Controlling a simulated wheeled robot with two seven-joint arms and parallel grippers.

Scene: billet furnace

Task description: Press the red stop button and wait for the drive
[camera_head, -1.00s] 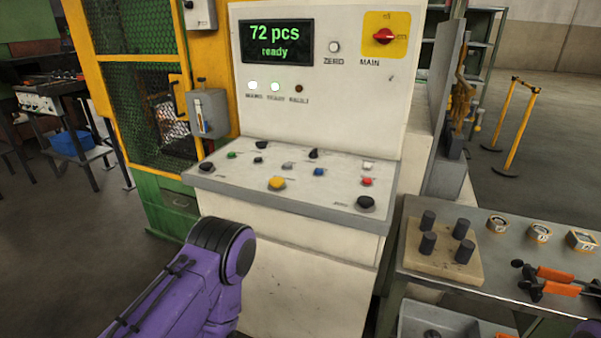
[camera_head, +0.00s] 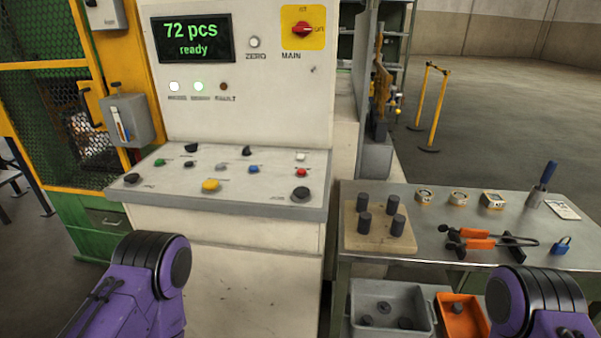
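The red stop button (camera_head: 300,169) is a small red cap near the right end of the sloped control panel (camera_head: 240,196). A white button (camera_head: 301,157) sits just behind it and a black knob (camera_head: 300,194) in front of it. The display (camera_head: 192,39) reads "72 pcs ready". Two white lamps (camera_head: 186,87) are lit; the fault lamp (camera_head: 223,87) looks dark. My two purple arms show at the bottom, left and right, both below and apart from the panel. Neither gripper's fingers are in view.
A bench (camera_head: 440,265) at the right holds a wooden block with black pegs (camera_head: 380,224), gauges, orange-handled tongs (camera_head: 480,240) and a blue padlock (camera_head: 562,245). Grey (camera_head: 355,325) and orange (camera_head: 459,318) bins stand below. A yellow barrier (camera_head: 437,105) stands on open floor behind.

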